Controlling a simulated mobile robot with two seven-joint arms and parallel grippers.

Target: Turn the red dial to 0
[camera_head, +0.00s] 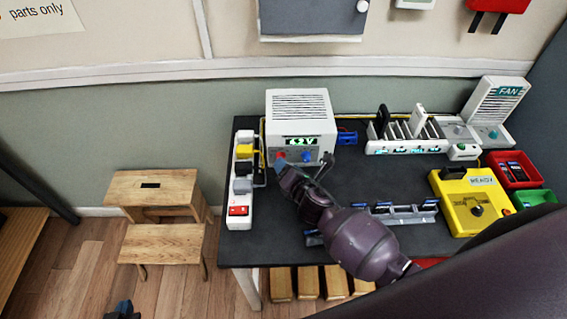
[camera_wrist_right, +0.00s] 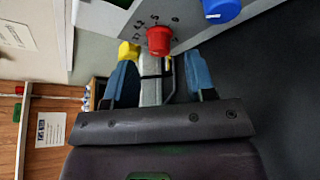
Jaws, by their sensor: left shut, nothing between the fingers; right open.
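The red dial (camera_head: 281,155) is on the lower front of a white power supply box (camera_head: 297,103), left of a blue dial (camera_head: 306,156). In the right wrist view the red dial (camera_wrist_right: 159,40) has printed marks around it; I cannot make out its pointer. My right gripper (camera_head: 290,172) is close in front of the dial. In the wrist view its blue fingers (camera_wrist_right: 161,66) are open, with the dial just beyond the gap between them; contact cannot be told. My left gripper (camera_head: 123,308) is shut and empty, low at the left, away from the table.
A power strip (camera_head: 239,190) with plugs lies left of the box. A phone rack (camera_head: 405,135), a yellow device (camera_head: 471,199) and red (camera_head: 514,169) and green bins stand to the right. The dark tabletop (camera_head: 360,180) has bare room in the middle. A wooden stool (camera_head: 160,235) stands left.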

